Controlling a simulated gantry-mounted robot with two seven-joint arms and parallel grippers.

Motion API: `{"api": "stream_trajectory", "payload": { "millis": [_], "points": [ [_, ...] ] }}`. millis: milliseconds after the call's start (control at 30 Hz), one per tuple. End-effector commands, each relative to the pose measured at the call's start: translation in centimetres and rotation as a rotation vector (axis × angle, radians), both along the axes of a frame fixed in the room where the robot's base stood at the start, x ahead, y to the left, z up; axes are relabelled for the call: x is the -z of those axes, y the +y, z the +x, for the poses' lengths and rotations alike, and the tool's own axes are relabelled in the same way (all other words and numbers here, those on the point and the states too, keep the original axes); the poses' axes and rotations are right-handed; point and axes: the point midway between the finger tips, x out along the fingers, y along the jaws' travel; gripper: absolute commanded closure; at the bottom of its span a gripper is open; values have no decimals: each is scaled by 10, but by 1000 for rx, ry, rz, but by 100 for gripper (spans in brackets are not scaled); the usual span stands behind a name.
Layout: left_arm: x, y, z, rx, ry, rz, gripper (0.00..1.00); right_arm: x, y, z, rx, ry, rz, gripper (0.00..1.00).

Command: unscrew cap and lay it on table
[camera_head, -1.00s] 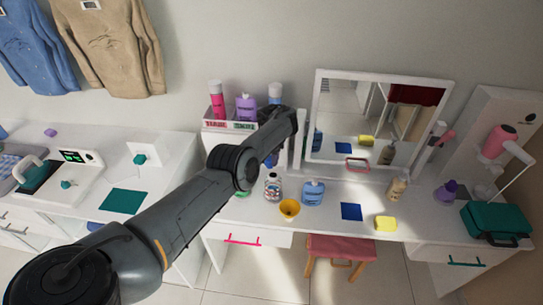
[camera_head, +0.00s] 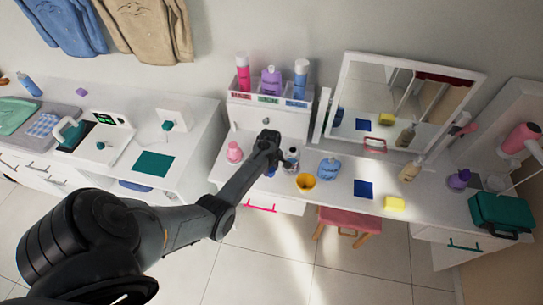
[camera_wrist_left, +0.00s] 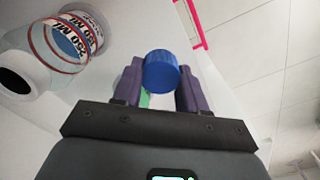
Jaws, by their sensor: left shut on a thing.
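My left gripper (camera_head: 268,155) is over the white table near its front edge, to the left of the small clear bottle (camera_head: 291,158). In the left wrist view it (camera_wrist_left: 161,90) is shut on a round blue cap (camera_wrist_left: 160,71), held between the purple fingers. The cap is apart from the bottle. Whether it touches the tabletop I cannot tell. My right gripper is not in view.
A yellow cup-like thing (camera_head: 305,183) and a blue bottle (camera_head: 328,168) stand to the right, then a blue square (camera_head: 363,189) and yellow block (camera_head: 394,203). A rack of bottles (camera_head: 268,100) stands behind.

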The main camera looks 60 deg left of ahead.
Motion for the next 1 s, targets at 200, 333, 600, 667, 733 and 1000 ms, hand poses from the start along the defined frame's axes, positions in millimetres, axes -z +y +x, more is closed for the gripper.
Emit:
{"api": "stream_trajectory", "payload": {
  "millis": [200,333,600,667,733,1000],
  "points": [
    [6,-4,-6,38,-1,0,100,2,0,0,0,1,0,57],
    [10,-4,-6,38,-1,0,100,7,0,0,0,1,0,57],
    [25,-4,-5,37,-1,0,100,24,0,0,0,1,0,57],
    [29,-4,-6,37,-1,0,100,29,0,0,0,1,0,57],
    [34,-4,-6,37,-1,0,100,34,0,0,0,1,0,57],
    [53,-4,-6,36,0,0,100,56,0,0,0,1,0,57]
  ]
}}
